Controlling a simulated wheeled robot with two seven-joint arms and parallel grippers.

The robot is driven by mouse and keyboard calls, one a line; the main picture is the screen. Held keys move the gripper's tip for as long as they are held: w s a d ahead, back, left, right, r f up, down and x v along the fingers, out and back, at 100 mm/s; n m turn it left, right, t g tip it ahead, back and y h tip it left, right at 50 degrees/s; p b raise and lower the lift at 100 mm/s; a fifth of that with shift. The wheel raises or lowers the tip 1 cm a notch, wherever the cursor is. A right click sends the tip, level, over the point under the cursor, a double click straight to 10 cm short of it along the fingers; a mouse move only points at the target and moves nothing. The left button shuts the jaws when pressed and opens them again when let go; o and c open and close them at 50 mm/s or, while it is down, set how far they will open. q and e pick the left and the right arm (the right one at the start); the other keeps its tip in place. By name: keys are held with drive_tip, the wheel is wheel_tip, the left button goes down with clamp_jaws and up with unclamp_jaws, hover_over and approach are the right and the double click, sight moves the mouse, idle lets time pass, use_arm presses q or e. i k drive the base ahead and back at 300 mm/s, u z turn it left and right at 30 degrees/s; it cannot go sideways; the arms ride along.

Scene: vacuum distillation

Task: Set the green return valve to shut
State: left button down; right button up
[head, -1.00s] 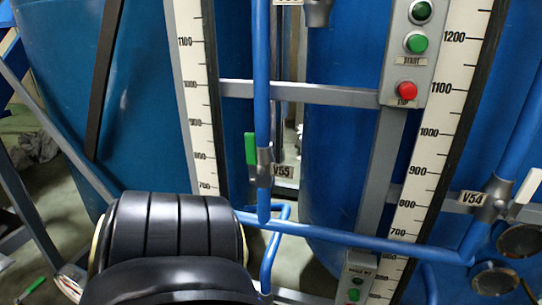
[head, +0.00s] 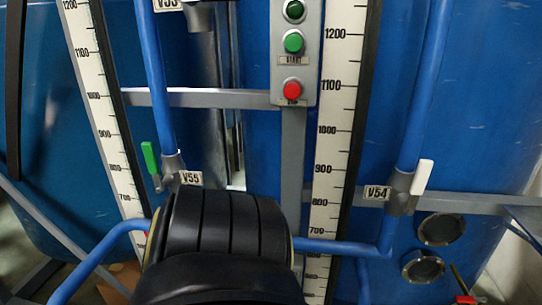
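The green valve handle (head: 150,158) sits left of the middle, on the valve body (head: 172,165) beside the label V55 (head: 191,178). The handle stands nearly upright, leaning a little to the left, beside the blue vertical pipe (head: 154,80). A black ribbed part of my own arm fills the lower middle of the view, just below and right of this valve, and hides the pipe there. Neither gripper's fingers show in the head view.
A second valve with a white handle (head: 422,177) and label V54 (head: 377,192) is at the right. A button panel (head: 293,55) with green and red buttons is at upper middle. Scales, grey frame bars and large blue tanks (head: 440,140) stand behind. A blue pipe (head: 340,247) crosses low.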

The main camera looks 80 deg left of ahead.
sight(148, 148)
drive_tip(key=u, duration=1.7)
